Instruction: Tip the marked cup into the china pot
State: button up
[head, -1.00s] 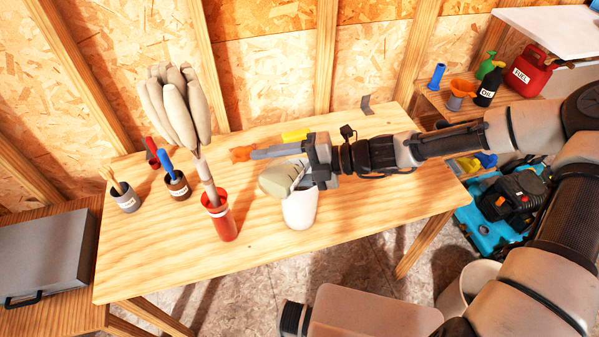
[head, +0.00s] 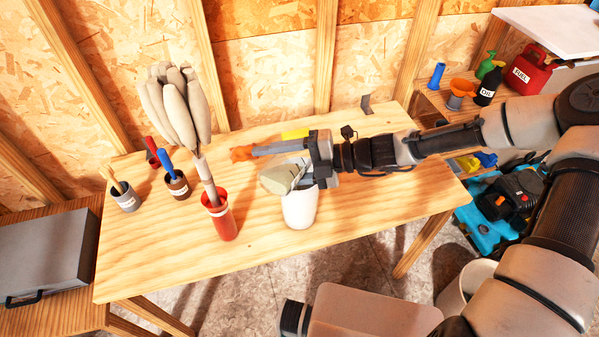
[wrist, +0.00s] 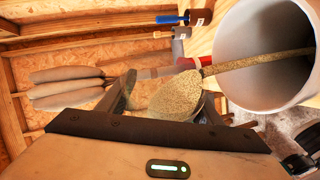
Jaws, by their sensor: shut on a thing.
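The white china pot (head: 299,210) stands upright on the table below my gripper. The wrist view shows its round open mouth and pale inside (wrist: 262,35). My gripper (head: 318,162) is shut on a pale, tilted cup (head: 276,178) just above the pot's left rim. In the wrist view, tan speckled grains (wrist: 175,96) bulge at the cup's mouth, and a thin stream runs from them into the pot. Most of the cup's wall and any mark on it are hidden by my gripper and the grains.
A red cup (head: 224,222) holding a tall pale brush-like bundle (head: 178,105) stands left of the pot. A brown cup (head: 178,187) and a grey cup (head: 126,200) hold tools farther left. An orange object (head: 242,153) lies behind. The table's front right is clear.

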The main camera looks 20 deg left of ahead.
jog(key=shift+r, duration=0.1)
jog(key=shift+w+f+m+g+y, duration=0.3)
jog(key=shift+f+m, duration=0.1)
jog(key=shift+m, duration=0.4)
dwell(1.0)
jog(key=shift+w+d+r+m+g+y, duration=0.2)
jog(key=shift+w+r+m+g+y, duration=0.35)
jog(key=shift+m, duration=0.45)
dwell(1.2)
jog(key=shift+f, duration=0.1)
